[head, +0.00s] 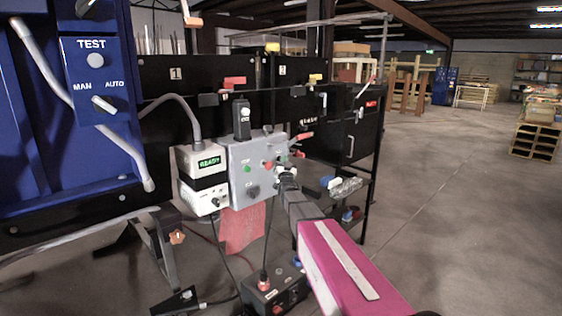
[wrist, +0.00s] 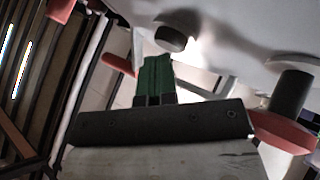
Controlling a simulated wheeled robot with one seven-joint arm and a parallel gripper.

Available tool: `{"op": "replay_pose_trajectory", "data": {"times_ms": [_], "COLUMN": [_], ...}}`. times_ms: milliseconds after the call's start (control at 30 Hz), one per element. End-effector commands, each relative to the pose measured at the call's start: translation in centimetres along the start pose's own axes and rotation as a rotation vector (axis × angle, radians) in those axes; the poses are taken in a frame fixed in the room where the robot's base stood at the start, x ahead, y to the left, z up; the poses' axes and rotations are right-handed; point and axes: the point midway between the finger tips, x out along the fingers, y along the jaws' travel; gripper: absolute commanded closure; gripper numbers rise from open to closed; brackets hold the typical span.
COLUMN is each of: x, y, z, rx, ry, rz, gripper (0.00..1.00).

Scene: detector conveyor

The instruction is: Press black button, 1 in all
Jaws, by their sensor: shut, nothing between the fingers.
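A grey control box (head: 246,160) in the head view carries a small green button, a red button (head: 267,165) and a dark round knob (head: 252,191). My gripper (head: 283,172) is at the right part of its front face. In the wrist view my green fingers (wrist: 156,72) are shut together with nothing between them. A round black button (wrist: 172,38) stands out from the pale panel just beyond the fingertips. I cannot tell whether they touch it. In the head view my gripper and arm cover this part of the box.
In the wrist view a black post (wrist: 292,92) with a red part stands to the right of my fingers. A white unit reading READY (head: 208,161) adjoins the box's left. Open floor (head: 460,210) lies right.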

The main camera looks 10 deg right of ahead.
Motion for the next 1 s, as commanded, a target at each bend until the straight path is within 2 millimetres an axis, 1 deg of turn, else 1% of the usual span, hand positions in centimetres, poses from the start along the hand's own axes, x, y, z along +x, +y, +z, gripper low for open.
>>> {"op": "replay_pose_trajectory", "data": {"times_ms": [300,767,1000], "x": [-1.1,-1.4,-2.7], "y": [0.8,1.0,1.8], "z": [-0.8,-1.0,-1.9], "rx": [0.0,0.0,-0.001], "ry": [-0.001,0.0,0.0], "rz": [0.0,0.0,0.0], "gripper": [1.0,1.0,1.0]}}
